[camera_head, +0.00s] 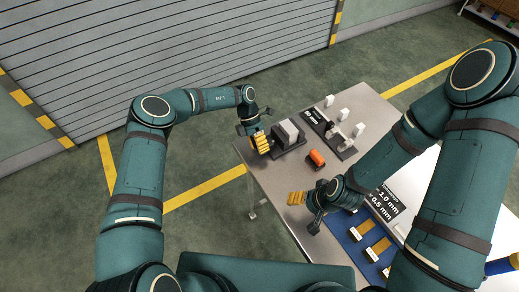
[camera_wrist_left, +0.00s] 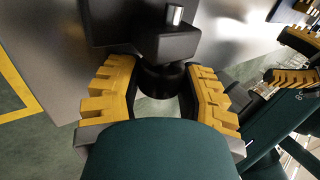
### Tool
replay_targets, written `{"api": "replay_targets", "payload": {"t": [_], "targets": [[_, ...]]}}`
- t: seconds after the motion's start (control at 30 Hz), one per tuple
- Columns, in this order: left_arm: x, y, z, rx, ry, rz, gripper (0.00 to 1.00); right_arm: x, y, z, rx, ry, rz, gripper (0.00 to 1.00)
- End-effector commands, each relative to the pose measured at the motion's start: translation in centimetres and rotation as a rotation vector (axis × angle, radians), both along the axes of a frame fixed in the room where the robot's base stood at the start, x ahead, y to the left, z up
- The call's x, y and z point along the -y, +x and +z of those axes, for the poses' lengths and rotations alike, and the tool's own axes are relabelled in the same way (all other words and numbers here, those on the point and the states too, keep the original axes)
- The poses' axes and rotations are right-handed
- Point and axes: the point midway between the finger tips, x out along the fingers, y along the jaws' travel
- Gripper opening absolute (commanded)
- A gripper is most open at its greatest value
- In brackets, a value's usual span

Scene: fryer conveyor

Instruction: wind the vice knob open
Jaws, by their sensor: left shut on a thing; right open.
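The vice (camera_head: 291,136) is a dark block with a pale grey piece in it, near the far left edge of the table. Its black round knob (camera_wrist_left: 163,78) shows in the left wrist view, between the yellow ridged fingers of my left gripper (camera_wrist_left: 160,98). In the head view my left gripper (camera_head: 261,143) is at the left side of the vice, shut on the knob, which the fingers hide there. My right gripper (camera_head: 306,208) is open and empty above the near part of the table, apart from the vice.
An orange object (camera_head: 316,158) lies on the steel table (camera_head: 268,178) right of the vice. A dark rack with white pieces (camera_head: 328,118) stands behind it. A blue mat (camera_head: 352,248) with several small items and a black label sign (camera_head: 388,200) lie at the near right.

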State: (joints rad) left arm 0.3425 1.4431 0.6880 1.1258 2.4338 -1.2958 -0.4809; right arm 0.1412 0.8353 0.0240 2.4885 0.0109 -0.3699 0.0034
Motion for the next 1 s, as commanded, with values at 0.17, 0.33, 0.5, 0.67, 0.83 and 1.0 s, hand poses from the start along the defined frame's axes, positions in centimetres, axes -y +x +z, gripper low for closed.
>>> {"api": "replay_targets", "payload": {"t": [0.17,0.33,0.5,0.67,0.83,1.0], "targets": [[-0.03,-0.13,-0.27,-0.028,-0.016,0.000,0.05,-0.02,0.01,-0.60,0.000,-0.001,0.000,0.72],[-0.02,-0.15,-0.18,-0.033,-0.019,-0.001,0.05,-0.02,0.01,-0.62,0.000,-0.001,0.000,0.72],[-0.01,-0.16,-0.18,-0.033,-0.018,-0.002,0.04,-0.02,0.01,-0.60,0.000,-0.001,0.000,0.72],[-0.01,-0.14,-0.17,-0.032,-0.019,-0.001,0.72,-0.03,0.00,-0.61,0.000,-0.001,0.000,0.72],[-0.01,-0.08,-0.11,-0.030,-0.018,-0.001,0.72,-0.02,0.00,-0.60,0.000,-0.001,0.000,0.72],[-0.03,-0.01,-0.01,-0.030,-0.019,0.000,0.72,-0.02,-0.01,-0.59,0.000,-0.001,0.000,0.72]]}}
